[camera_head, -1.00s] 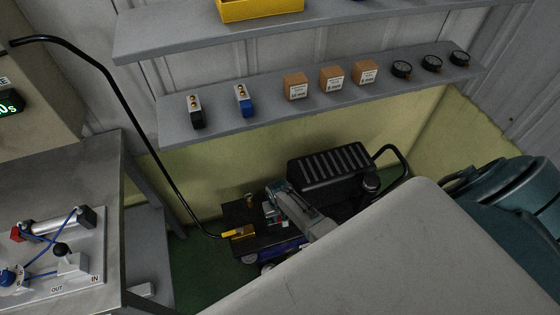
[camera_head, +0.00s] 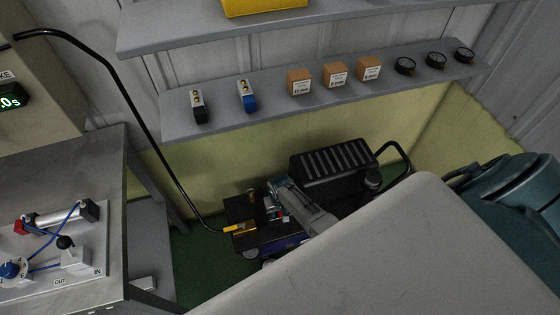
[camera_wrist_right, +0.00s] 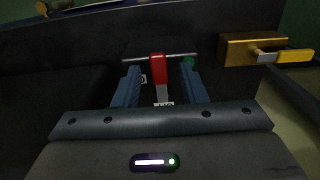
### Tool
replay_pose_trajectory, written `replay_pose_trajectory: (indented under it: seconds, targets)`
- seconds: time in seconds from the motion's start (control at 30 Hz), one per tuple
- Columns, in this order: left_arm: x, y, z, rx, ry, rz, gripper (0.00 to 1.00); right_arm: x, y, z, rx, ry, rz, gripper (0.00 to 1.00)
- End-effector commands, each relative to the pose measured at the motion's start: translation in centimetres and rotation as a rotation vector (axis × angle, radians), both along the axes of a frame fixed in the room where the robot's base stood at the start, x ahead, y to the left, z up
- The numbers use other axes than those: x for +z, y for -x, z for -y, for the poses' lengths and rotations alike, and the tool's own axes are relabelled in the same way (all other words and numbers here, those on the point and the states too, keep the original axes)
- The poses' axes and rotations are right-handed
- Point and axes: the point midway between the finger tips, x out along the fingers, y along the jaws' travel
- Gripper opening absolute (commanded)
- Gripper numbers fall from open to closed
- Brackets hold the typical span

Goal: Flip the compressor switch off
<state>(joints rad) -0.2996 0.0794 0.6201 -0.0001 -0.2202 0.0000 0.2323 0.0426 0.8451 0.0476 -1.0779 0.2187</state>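The compressor (camera_head: 333,163) is a low black machine with a ribbed cover, on the floor under the shelves in the head view. In the right wrist view its switch has a red lever (camera_wrist_right: 157,68), seen between the two blue-grey fingers of my right gripper (camera_wrist_right: 160,72). The fingers are apart, one on each side of the lever, with visible gaps. In the head view my right gripper (camera_head: 275,199) is low over the compressor's left part and largely hides the switch. I cannot tell the lever's on or off position. My left gripper is not in view.
A yellow-handled valve (camera_wrist_right: 290,56) on a brass block is right of the switch. A shelf (camera_head: 330,100) with boxes and gauges is above. A teal bin (camera_head: 510,200) stands at right.

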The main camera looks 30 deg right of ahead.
Motion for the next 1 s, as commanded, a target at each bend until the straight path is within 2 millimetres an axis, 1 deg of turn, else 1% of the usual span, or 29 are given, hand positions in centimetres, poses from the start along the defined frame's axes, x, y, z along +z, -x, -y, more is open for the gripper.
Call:
replay_pose_trajectory:
  seconds: [0.17, 0.5, 0.63, 0.8, 1.0]
  targets:
    - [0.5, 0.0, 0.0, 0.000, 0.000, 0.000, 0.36, 1.8, 0.0, 0.0, 0.000, 0.001, 0.003, 0.38]
    - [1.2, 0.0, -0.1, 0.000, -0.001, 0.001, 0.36, 7.7, 0.0, 0.0, 0.000, 0.001, 0.003, 0.38]
    - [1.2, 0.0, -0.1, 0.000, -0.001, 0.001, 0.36, 9.4, -0.1, 0.0, 0.000, 0.000, 0.003, 0.38]
    - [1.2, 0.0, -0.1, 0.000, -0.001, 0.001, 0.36, 10.5, 0.0, 0.0, 0.000, 0.000, 0.000, 0.38]
    - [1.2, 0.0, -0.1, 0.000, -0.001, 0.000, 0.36, 10.7, 0.0, 0.0, 0.000, 0.000, 0.000, 0.38]
